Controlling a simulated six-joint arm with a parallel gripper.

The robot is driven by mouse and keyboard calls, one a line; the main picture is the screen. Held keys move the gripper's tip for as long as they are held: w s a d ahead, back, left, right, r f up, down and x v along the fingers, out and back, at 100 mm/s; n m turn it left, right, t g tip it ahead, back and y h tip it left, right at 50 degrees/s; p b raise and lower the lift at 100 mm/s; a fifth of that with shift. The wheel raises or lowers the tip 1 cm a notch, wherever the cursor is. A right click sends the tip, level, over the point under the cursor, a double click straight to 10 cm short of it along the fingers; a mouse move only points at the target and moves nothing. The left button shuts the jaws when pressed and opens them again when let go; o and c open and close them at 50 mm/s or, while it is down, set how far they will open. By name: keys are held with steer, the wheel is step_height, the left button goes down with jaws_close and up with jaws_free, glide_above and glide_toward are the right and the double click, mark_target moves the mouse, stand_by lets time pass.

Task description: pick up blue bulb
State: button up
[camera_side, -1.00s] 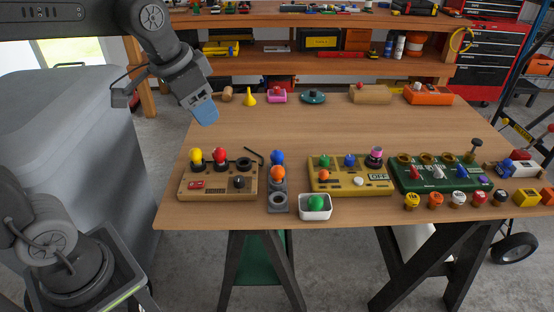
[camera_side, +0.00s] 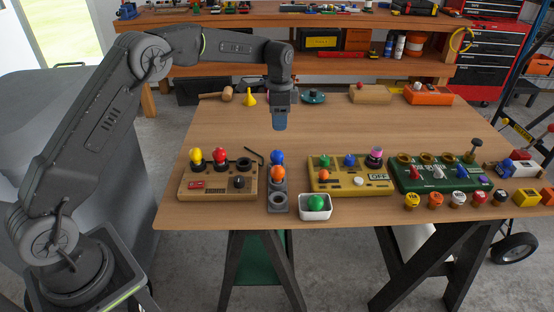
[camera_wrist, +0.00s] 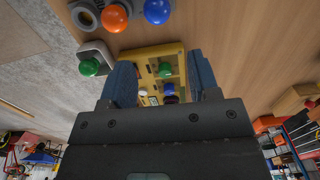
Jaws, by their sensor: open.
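A blue bulb (camera_side: 277,157) sits in the back socket of a grey holder (camera_side: 279,208), behind an orange bulb (camera_side: 278,173); the front socket is empty. In the wrist view this blue bulb (camera_wrist: 158,11) is at the top edge. Another blue bulb (camera_side: 349,159) stands on the yellow board (camera_side: 342,187), between a green and a pink bulb. My gripper (camera_side: 280,126) points down, above and behind the grey holder in the side view, clear of the bulbs. In the wrist view its blue fingers (camera_wrist: 161,62) are apart with nothing held between them.
A tan board (camera_side: 218,187) with yellow and red bulbs lies left of the holder. A white tray (camera_side: 315,214) with a green bulb is at the front. A green board (camera_side: 437,173) stands right, with several small items before it. The table behind the boards is mostly clear.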

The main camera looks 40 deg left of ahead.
mark_target(277, 151)
step_height(277, 151, down, 8)
steer(key=shift+f, duration=0.25)
steer(key=shift+s+a+f, duration=0.1)
steer(key=shift+s+f, duration=0.1)
steer(key=shift+f, duration=1.1)
steer(key=shift+s+f, duration=0.15)
steer(key=shift+f, duration=1.15)
steer(key=shift+c, duration=0.4)
steer(key=c, duration=0.6)
